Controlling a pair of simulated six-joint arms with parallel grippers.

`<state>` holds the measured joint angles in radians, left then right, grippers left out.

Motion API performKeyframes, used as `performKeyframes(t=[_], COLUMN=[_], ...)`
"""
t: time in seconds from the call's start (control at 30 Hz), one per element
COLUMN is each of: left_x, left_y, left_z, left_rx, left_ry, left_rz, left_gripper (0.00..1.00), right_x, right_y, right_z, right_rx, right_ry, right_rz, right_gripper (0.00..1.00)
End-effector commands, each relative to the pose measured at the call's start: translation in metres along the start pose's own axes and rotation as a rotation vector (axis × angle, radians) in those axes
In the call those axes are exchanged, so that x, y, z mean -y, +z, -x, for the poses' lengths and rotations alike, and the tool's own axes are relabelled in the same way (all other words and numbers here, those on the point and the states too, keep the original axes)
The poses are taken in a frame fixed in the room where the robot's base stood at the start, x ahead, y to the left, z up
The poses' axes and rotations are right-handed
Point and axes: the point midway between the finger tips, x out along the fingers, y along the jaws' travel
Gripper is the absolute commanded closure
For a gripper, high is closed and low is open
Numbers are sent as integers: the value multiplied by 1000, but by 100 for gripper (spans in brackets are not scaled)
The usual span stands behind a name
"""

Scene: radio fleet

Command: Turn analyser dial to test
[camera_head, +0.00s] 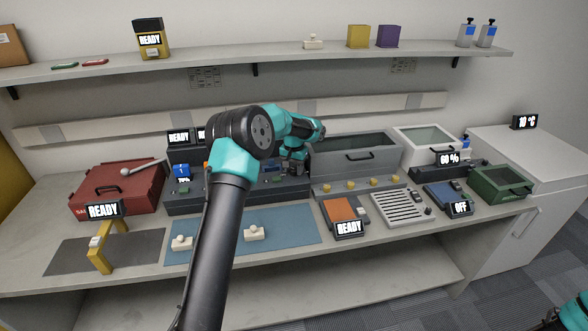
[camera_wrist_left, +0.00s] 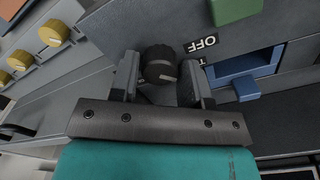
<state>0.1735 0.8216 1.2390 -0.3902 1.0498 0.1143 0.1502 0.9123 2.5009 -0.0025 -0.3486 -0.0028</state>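The analyser dial (camera_wrist_left: 160,65) is a round black knob with a pale mark on its lower edge, on a dark grey panel in the left wrist view. An "OFF" label (camera_wrist_left: 201,43) is to its right, with another label below it, partly hidden by a finger, showing a "T". My left gripper (camera_wrist_left: 160,78) is open, one finger on each side of the dial, with a gap visible on both sides. In the head view my left gripper (camera_head: 293,162) is at the dark analyser unit (camera_head: 240,196), and my arm hides the dial. My right gripper is out of view.
A blue tray-like part (camera_wrist_left: 243,66) and a green block (camera_wrist_left: 235,8) sit right of the dial. Yellow knobs (camera_wrist_left: 54,33) are on the grey cabinet at left. A red toolbox (camera_head: 117,190), a blue mat (camera_head: 290,231) and an orange-topped device (camera_head: 342,210) are on the bench.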

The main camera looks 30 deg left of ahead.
Motion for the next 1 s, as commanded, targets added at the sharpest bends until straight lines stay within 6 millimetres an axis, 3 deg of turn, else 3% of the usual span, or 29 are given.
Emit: performKeyframes(t=[0.17, 0.57, 0.77, 1.0], left_x=[0, 0, 0, 0], left_y=[0, 0, 0, 0], left_z=[0, 6, 31, 76], left_rx=[2, 1, -1, -1], left_ry=[0, 0, 0, 0], left_rz=[0, 1, 1, 0], left_gripper=[40, 39, 39, 39], right_x=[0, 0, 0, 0], right_y=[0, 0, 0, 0], right_z=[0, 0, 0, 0], right_rx=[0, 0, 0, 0], right_ry=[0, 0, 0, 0], right_rz=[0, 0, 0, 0], right_gripper=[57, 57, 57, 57])
